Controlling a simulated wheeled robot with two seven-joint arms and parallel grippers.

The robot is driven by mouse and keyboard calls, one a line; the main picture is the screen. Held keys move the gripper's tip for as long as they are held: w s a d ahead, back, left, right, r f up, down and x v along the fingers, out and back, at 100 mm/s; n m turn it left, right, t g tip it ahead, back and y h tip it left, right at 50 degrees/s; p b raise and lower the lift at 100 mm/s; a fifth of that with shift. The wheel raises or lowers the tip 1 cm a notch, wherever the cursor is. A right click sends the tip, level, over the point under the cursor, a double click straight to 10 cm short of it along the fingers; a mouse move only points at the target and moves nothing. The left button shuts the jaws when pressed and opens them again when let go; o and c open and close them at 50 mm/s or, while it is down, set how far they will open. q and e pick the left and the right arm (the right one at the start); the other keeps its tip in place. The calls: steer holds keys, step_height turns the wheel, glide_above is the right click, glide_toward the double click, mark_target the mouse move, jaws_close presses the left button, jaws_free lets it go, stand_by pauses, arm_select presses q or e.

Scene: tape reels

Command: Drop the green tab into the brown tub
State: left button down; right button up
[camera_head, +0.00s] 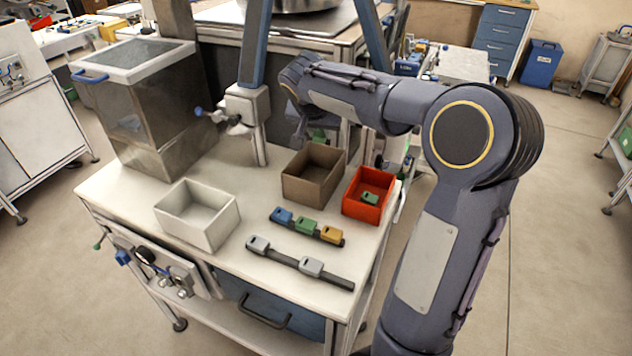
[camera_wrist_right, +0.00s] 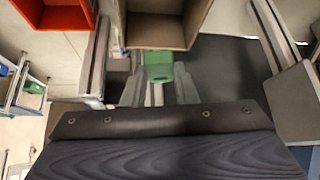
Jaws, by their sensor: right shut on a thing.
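The brown tub (camera_head: 297,190) stands open on the white bench, left of the red tub. It also shows at the top of the wrist view (camera_wrist_right: 155,43), and its inside looks empty there. My right gripper (camera_wrist_right: 158,84) is shut on a green tab (camera_wrist_right: 158,66), close to the tub's rim in that view. In the head view the held green tab (camera_head: 319,136) shows just beyond the tub's far side, and the gripper is mostly hidden. I cannot tell whether tab and tub touch. My left gripper is not in view.
The red tub (camera_head: 361,210) holds another green tab (camera_head: 370,198). A rail carries blue (camera_head: 281,215), green (camera_head: 305,225) and yellow (camera_head: 331,234) tabs; a nearer rail carries two grey ones. A white tub (camera_head: 190,229) stands left. A clear-sided box (camera_head: 150,110) stands at the back left.

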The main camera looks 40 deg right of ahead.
step_height(320, 180, down, 5)
steer(key=b, duration=0.2)
steer(key=shift+f+b, duration=0.15)
steer(key=shift+b, duration=0.25)
steer(key=o, duration=1)
steer(key=shift+a, duration=0.1)
steer(key=v, duration=0.7)
steer(key=shift+s+a+r, duration=0.1)
steer(key=shift+s+r, duration=0.05)
steer(key=shift+r, duration=0.25)
